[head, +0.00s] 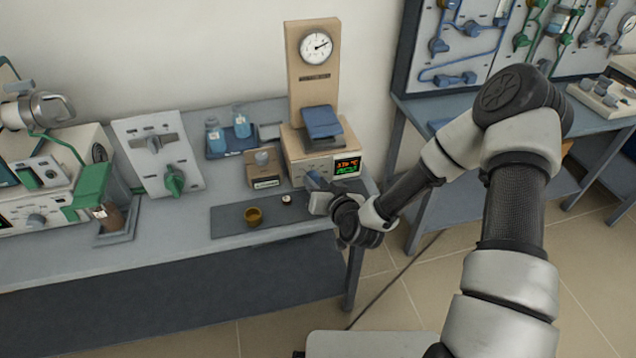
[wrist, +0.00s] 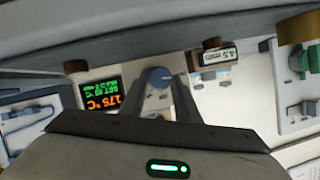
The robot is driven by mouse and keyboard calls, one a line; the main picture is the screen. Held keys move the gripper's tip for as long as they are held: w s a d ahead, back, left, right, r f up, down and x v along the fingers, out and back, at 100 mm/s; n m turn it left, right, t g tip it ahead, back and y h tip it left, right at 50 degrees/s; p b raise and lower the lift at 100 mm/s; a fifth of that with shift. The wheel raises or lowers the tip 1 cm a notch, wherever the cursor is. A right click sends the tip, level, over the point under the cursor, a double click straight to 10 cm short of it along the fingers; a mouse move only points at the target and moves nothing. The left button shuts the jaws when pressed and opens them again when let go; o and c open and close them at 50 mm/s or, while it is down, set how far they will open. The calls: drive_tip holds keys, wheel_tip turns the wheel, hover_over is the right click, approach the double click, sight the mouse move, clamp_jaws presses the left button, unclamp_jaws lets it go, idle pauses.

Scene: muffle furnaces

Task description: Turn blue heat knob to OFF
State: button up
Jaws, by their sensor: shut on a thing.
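The blue heat knob (wrist: 158,77) sits on the pale front panel of the small beige furnace unit (head: 296,150). In the wrist view it lies between my two fingers. In the head view a blue bit of the knob (head: 314,178) shows just beside my gripper (head: 318,192), which covers most of it. My gripper (wrist: 160,88) is shut on the knob. The knob's pointer and the OFF mark are too small or hidden to read. A lit display (head: 347,166) with orange and green digits is right of the knob; it also shows in the wrist view (wrist: 101,93).
A dark mat (head: 225,222) with a brown cup (head: 253,216) lies in front of the unit. A small labelled block (head: 264,170) stands to the left. A white panel with a green knob (head: 173,180) is farther left. A round gauge (head: 316,46) rises above.

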drive_tip(key=shift+a+n+h, duration=0.1)
drive_tip(key=shift+n+h, duration=0.3)
drive_tip(key=shift+n, duration=0.1)
idle(0.3)
drive_tip(key=o, duration=0.8)
drive_tip(key=shift+c, duration=0.2)
drive_tip(key=shift+s+r, duration=0.1)
drive_tip(key=shift+s, duration=0.05)
drive_tip(key=p+v, duration=1)
drive_tip(key=v, duration=0.7)
drive_tip(key=shift+s, duration=0.15)
